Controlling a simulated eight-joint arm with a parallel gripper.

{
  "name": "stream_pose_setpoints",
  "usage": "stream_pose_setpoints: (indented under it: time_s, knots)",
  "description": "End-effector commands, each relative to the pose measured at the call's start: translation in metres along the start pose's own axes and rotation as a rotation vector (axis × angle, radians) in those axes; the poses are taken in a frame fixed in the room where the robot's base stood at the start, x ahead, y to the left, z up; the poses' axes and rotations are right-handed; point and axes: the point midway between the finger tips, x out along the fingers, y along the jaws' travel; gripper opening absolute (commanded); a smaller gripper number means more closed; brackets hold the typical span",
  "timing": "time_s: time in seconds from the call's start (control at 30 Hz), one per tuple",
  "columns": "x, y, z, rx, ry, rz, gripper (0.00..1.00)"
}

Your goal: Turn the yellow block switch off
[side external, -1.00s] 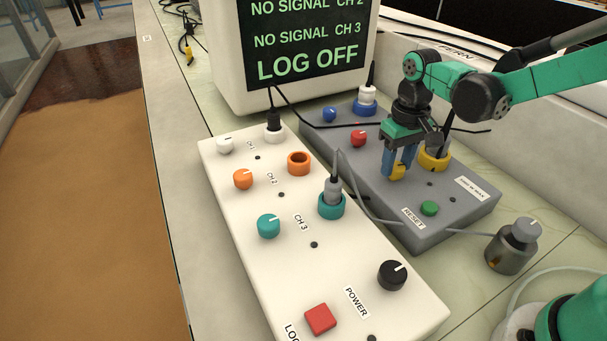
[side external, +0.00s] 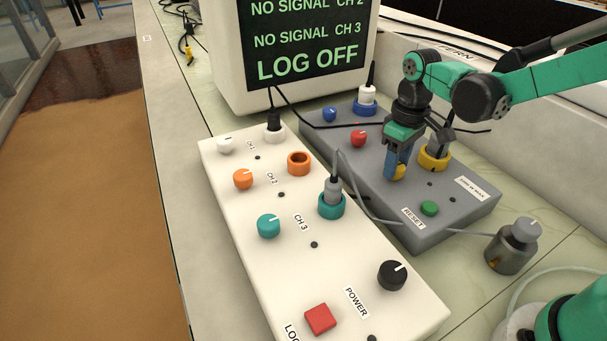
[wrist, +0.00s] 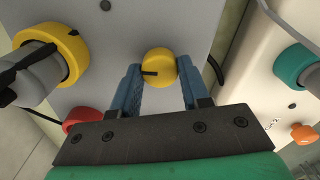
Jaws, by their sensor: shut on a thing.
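The yellow switch knob (side external: 398,173) sits on the grey block (side external: 455,212). My gripper (side external: 395,166) points down over it, its blue fingers closed on the knob's sides. The fingers and wrist hide part of the knob in the side view. In the wrist view the round yellow knob (wrist: 160,66) lies between the two blue fingertips. A dark mark on the knob points left in that view.
A yellow socket (side external: 433,157) with a plug stands close behind my gripper. A red knob (side external: 358,138) and green reset button (side external: 429,208) are nearby. A cable loops from the teal socket (side external: 331,206) on the white panel. The monitor (side external: 306,45) reads LOG OFF.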

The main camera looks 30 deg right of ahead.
Motion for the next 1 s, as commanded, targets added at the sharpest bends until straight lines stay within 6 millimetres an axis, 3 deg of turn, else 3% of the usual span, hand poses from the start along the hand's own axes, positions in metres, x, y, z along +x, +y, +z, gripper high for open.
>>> stream_pose_setpoints:
  time_s: [0.1, 0.13, 0.23, 0.57, 1.0]
  knots:
    - [0.000, 0.000, 0.000, -0.001, 0.001, 0.001, 0.00]
    - [0.000, 0.000, 0.000, -0.001, 0.001, 0.001, 0.43]
    - [0.000, 0.000, 0.000, 0.000, 0.001, 0.001, 0.72]
    - [-0.002, 0.000, 0.000, 0.001, 0.000, 0.000, 0.72]
    - [-0.051, 0.000, 0.000, 0.000, 0.001, 0.001, 0.72]
